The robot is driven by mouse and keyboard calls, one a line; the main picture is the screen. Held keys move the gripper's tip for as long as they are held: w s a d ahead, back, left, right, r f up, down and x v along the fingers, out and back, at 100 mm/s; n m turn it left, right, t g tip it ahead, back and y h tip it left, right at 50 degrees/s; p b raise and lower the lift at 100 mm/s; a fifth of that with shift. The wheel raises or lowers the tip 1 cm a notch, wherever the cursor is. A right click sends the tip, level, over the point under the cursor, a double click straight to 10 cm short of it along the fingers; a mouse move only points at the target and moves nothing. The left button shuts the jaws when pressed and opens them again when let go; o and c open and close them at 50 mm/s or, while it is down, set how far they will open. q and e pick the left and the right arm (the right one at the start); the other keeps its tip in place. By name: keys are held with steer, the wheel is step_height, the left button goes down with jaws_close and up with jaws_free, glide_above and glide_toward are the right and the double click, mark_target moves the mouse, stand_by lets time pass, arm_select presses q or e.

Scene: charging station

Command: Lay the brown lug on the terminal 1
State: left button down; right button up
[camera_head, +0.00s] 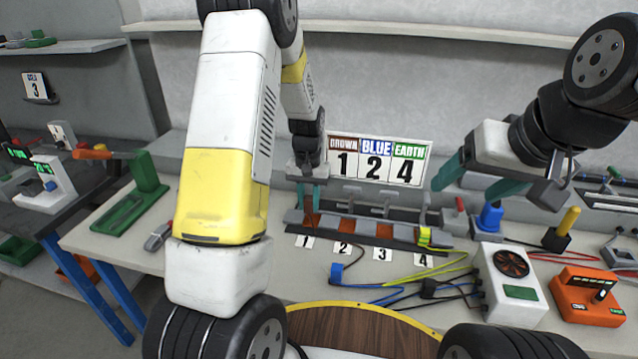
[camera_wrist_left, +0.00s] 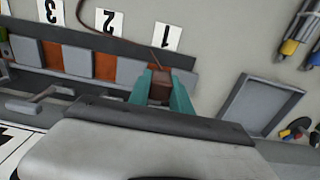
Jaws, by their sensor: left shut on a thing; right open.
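My left gripper (camera_head: 308,196) is shut on the brown lug (camera_wrist_left: 160,87), which shows between its teal fingers in the left wrist view (camera_wrist_left: 162,94). The lug is at the end of the terminal block (camera_head: 372,232), in line with the label 1 (camera_head: 304,241). An orange pad at terminal 1 (camera_head: 312,219) shows just below the fingers in the head view. The lug and fingers cover most of that spot in the wrist view, so I cannot tell whether the lug touches the pad. My right gripper (camera_head: 478,181) is open and empty, right of the sign.
The sign (camera_head: 378,161) reads brown 1, blue 2, earth 4. A green-yellow lug (camera_head: 425,237) is at terminal 4. A blue piece (camera_head: 337,273) with wires lies in front of the block. A white fan box (camera_head: 511,277) and orange device (camera_head: 588,297) stand right.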

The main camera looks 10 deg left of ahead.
arm_select(q)
steer(key=shift+f, duration=1.35)
steer(key=shift+f, duration=1.5)
stand_by(0.3)
steer(key=c, duration=1.1)
jaws_free()
steer(key=shift+r, duration=0.1)
step_height(320, 180, up, 8)
steer(key=shift+f, duration=0.2)
